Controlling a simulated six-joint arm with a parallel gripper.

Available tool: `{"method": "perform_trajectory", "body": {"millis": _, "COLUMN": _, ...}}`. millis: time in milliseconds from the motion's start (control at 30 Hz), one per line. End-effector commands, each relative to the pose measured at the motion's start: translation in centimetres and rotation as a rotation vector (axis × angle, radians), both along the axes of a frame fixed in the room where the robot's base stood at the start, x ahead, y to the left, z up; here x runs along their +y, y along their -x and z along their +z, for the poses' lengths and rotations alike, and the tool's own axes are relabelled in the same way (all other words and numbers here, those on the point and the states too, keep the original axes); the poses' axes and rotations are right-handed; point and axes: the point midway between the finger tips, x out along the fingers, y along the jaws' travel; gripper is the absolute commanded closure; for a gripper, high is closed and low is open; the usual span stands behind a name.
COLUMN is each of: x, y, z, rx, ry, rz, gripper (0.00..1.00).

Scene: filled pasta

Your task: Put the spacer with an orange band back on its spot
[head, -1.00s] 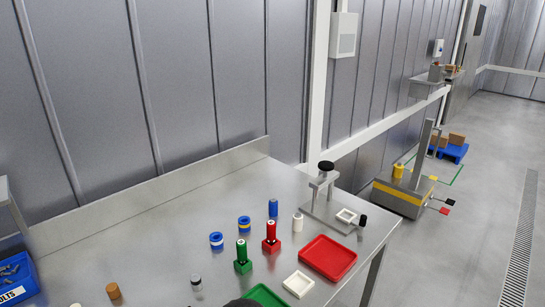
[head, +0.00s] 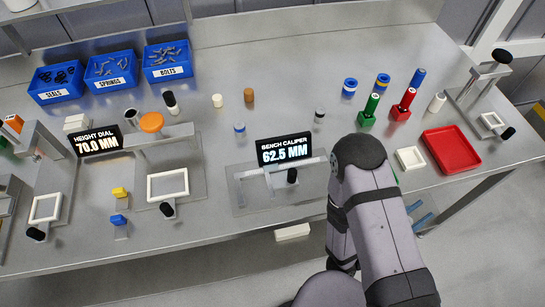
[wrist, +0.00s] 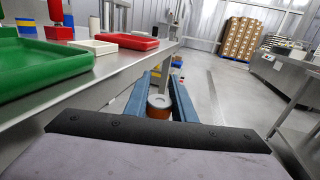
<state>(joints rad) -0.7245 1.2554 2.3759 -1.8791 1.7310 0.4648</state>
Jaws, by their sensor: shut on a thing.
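In the wrist view, a spacer with an orange band (wrist: 158,106) and a pale, hollow top is between the blue fingers of my gripper (wrist: 160,95). The gripper is shut on it. My gripper is past the bench's front edge, beside the green tray. In the head view my arm covers most of the gripper; only blue finger parts (head: 422,219) show beyond the front edge, and the spacer is hidden. I cannot tell which place on the bench is its spot.
The bench caliper (head: 284,150) stands left of my arm. A green tray (wrist: 40,70) fills the left of the wrist view.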

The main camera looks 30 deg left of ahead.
Motion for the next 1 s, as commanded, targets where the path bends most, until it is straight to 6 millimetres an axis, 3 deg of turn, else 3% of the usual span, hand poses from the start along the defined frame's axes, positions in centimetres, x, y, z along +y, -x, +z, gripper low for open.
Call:
{"method": "perform_trajectory", "body": {"millis": 33, "x": 0.0, "y": 0.0, "z": 1.6, "rx": -0.001, "ry": 0.000, "rz": 0.000, "gripper": 1.00}}
{"method": "perform_trajectory", "body": {"millis": 267, "x": 0.4, "y": -0.3, "z": 6.5, "rx": -0.002, "ry": -0.002, "rz": 0.003, "gripper": 1.00}}
{"method": "perform_trajectory", "body": {"millis": 467, "x": 2.4, "y": -1.3, "z": 11.2, "rx": -0.006, "ry": -0.006, "rz": 0.017, "gripper": 1.00}}
{"method": "perform_trajectory", "body": {"millis": 567, "x": 5.6, "y": -2.6, "z": 13.0, "rx": -0.011, "ry": -0.011, "rz": 0.049, "gripper": 1.00}}
{"method": "perform_trajectory", "body": {"millis": 767, "x": 14.1, "y": -4.7, "z": 13.0, "rx": -0.011, "ry": -0.014, "rz": 0.153, "gripper": 1.00}}
{"method": "perform_trajectory", "body": {"millis": 1000, "x": 24.4, "y": -4.6, "z": 14.5, "rx": -0.010, "ry": -0.014, "rz": 0.332, "gripper": 1.00}}
